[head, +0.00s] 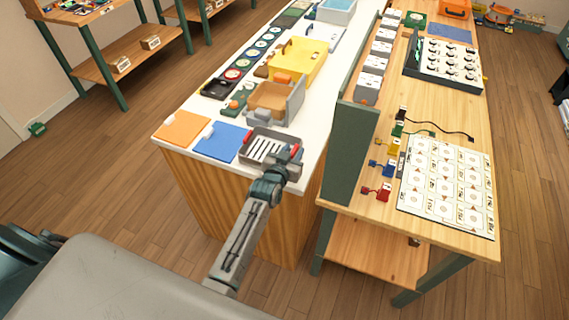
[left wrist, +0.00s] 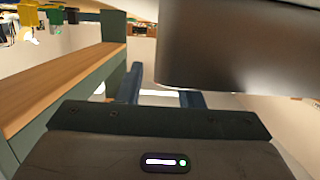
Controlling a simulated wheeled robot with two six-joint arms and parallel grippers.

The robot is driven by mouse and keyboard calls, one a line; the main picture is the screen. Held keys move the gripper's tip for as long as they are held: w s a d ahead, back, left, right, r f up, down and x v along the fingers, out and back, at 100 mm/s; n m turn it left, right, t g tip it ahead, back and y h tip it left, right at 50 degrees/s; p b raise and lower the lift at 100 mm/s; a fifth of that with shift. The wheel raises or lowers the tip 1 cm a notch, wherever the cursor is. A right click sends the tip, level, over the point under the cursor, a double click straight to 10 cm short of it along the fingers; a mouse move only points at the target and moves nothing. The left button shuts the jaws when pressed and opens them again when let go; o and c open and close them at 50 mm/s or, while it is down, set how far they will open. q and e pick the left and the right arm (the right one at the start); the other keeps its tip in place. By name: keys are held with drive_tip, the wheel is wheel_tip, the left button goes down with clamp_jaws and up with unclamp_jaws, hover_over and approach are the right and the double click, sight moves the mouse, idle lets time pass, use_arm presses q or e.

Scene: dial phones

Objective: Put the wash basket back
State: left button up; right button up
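A grey basket (head: 262,150) with a slotted floor and red end handles sits at the near end of the white counter. I take it to be the wash basket. My left gripper (head: 289,158) is at its right end, close to the red handle there. The overlap hides whether they touch. In the left wrist view the left gripper's two blue-grey fingers (left wrist: 163,94) stand apart, with a gap and nothing seen held between them. A large smooth grey surface (left wrist: 240,48) fills the upper right of that view; I cannot tell whether it is the basket. My right gripper is not in view.
Blue (head: 221,141) and orange (head: 182,129) mats lie left of the basket. A brown bin (head: 272,100) and yellow bin (head: 300,62) stand behind. A green panel (head: 347,150) separates the counter from the wooden table (head: 464,120) at right, which holds plugs and a card sheet.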

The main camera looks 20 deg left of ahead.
use_arm(q)
drive_tip(key=s+r+b, duration=0.2)
drive_tip(key=s, duration=0.8)
drive_tip(key=shift+s+a, duration=0.15)
drive_tip(key=shift+s, duration=0.15)
